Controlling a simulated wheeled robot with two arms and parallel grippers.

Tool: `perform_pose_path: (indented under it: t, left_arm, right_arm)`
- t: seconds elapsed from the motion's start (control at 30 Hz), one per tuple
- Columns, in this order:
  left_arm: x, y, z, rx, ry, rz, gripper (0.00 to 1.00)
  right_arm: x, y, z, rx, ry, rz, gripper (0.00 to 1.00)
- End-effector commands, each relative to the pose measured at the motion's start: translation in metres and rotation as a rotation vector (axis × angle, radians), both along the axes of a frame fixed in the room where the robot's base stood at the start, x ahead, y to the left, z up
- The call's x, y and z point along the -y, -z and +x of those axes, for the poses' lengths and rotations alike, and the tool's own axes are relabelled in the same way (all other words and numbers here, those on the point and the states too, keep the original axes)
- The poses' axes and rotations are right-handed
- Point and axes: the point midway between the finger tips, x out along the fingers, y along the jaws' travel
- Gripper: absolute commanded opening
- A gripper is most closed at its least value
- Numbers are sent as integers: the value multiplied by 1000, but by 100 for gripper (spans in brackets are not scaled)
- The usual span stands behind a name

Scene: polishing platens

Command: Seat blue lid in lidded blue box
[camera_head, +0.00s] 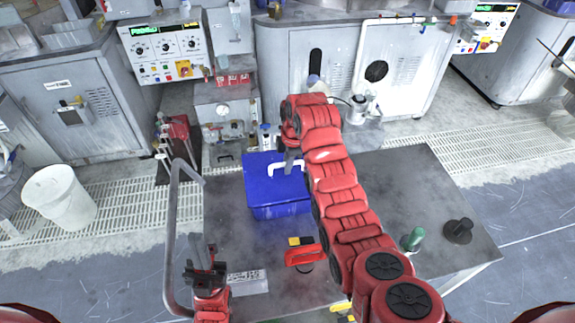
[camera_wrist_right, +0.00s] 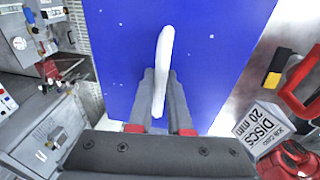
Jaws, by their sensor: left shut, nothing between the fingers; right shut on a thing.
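The blue lid (camera_head: 258,182) is a flat blue panel with a white bar handle (camera_head: 287,167) on top. It lies over the blue box (camera_head: 283,212), whose front wall shows below it; I cannot tell whether the lid is fully down. My right gripper (camera_head: 289,158) is shut on the lid's handle from above. In the right wrist view the white handle (camera_wrist_right: 164,60) stands between the fingers (camera_wrist_right: 161,78), over the lid's blue surface (camera_wrist_right: 215,50). My left gripper (camera_head: 205,250) is shut and empty, low at the left end of the table, apart from the box.
On the grey table (camera_head: 385,185) lie a red-handled tool (camera_head: 303,256), a yellow and black item (camera_head: 300,241), a white discs carton (camera_head: 247,281), a green-topped item (camera_head: 414,239) and a black knob-shaped piece (camera_head: 458,230). Grey machine cabinets stand behind. A white bin (camera_head: 60,198) is at left.

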Motion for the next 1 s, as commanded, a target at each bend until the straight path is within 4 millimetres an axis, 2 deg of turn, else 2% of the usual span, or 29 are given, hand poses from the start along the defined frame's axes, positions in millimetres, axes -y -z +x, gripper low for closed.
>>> perform_pose_path:
  t: [0.37, 1.0]
  left_arm:
    - [0, 1, 0, 0, 0, 0, 0]
    - [0, 12, 0, 0, 0, 0, 0]
  right_arm:
    - [0, 0, 0, 0, 0, 0, 0]
    - [0, 15, 0, -1, 0, 0, 0]
